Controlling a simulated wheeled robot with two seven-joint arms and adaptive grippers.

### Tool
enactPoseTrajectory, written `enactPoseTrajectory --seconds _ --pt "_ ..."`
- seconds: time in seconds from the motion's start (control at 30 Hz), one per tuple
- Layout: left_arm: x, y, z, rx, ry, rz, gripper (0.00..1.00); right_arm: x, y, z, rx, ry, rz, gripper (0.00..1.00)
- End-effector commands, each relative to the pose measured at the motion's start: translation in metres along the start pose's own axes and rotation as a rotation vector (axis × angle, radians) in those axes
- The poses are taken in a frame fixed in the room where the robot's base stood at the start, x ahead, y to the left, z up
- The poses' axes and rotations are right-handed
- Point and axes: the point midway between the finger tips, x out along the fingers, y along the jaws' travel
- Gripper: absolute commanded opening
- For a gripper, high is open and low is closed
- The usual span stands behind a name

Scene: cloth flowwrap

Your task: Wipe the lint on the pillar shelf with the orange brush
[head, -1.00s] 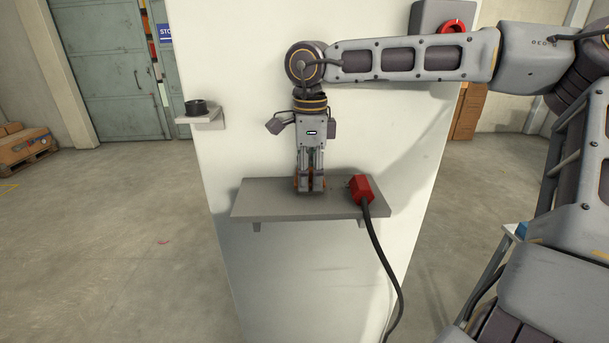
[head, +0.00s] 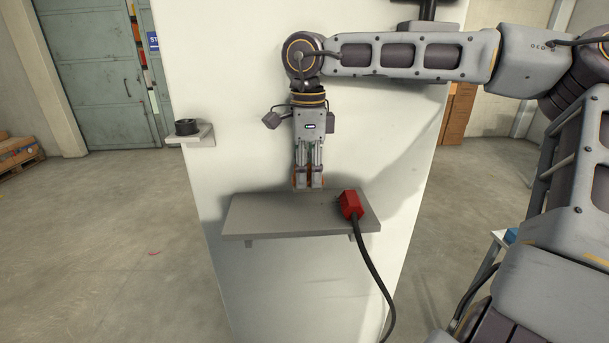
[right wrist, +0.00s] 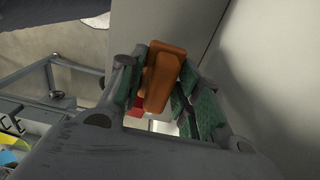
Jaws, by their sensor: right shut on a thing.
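My right gripper (head: 308,184) is shut on the orange brush, which shows only as slivers between the fingers in the head view. The brush's orange body (right wrist: 162,78) shows clearly between the green-padded fingers in the right wrist view. The gripper points down over the back edge of the grey pillar shelf (head: 275,217). The brush's lower end is hard to see, and I cannot tell whether it touches the shelf. A few faint specks, possibly lint (head: 328,203), lie left of the red plug. My left gripper is not in view.
A red plug (head: 350,204) lies on the shelf's right part, its black cable hanging over the front edge. A small side shelf (head: 200,135) on the left holds a black ring-shaped object (head: 187,127). The shelf's left part is clear.

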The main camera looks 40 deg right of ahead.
Motion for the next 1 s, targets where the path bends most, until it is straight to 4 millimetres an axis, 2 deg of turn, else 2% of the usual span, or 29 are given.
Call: enactPoseTrajectory --seconds 0.1,0.4,1.0 --pt "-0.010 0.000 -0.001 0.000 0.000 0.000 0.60 -0.014 0.001 -0.003 0.003 -0.001 0.000 0.11" --pt "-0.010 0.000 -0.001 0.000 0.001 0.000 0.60 -0.034 0.007 -0.010 0.008 -0.002 -0.001 0.11" --pt "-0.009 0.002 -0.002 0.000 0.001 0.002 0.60 -0.035 0.008 -0.010 0.008 -0.001 0.000 0.11"
